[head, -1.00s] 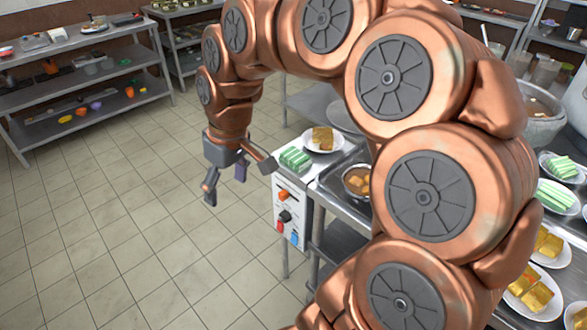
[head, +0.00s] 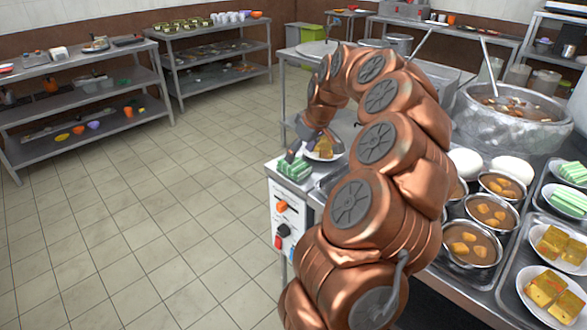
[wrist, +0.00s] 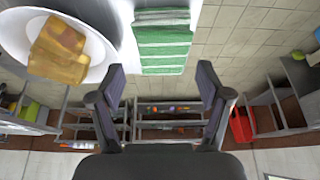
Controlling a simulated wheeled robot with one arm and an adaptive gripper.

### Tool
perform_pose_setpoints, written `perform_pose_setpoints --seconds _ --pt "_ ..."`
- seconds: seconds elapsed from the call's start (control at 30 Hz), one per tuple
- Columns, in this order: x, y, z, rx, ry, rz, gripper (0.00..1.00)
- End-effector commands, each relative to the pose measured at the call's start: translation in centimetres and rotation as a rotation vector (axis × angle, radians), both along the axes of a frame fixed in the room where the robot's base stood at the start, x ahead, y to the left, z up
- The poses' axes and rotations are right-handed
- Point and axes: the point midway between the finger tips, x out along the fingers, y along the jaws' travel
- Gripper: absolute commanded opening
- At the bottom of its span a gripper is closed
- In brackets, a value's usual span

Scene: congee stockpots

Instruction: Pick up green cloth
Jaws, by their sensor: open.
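The green cloth (head: 295,170) has green and white stripes and lies folded at the left corner of the steel counter, beside a white plate. In the wrist view the cloth (wrist: 163,42) is at the top centre, beyond my open fingertips. My gripper (wrist: 161,80) is open and empty, its two dark fingers apart. In the head view my gripper (head: 304,148) is just above and behind the cloth, partly hidden by the wrist.
A white plate (wrist: 103,65) with yellow-brown food pieces (wrist: 58,50) stands close beside the cloth. Metal bowls of soup (head: 472,243), plates and a big stockpot (head: 518,118) fill the counter at right. Shelves (head: 80,105) stand at the left. The tiled floor (head: 150,200) between is clear.

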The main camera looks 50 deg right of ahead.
Motion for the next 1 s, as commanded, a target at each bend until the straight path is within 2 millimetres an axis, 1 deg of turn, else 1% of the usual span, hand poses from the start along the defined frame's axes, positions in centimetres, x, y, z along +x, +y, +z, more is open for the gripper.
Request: perform_pose_setpoints --seconds 0.17,0.4,0.5,1.0 --pt "0.5 0.2 -1.0 0.001 0.001 0.001 0.77" --pt "1.9 0.5 -4.0 0.002 0.004 0.003 0.77" --pt "2.2 0.4 -4.7 -0.001 0.001 0.002 0.77" --pt "2.3 0.4 -4.9 0.000 -0.001 0.001 0.77"
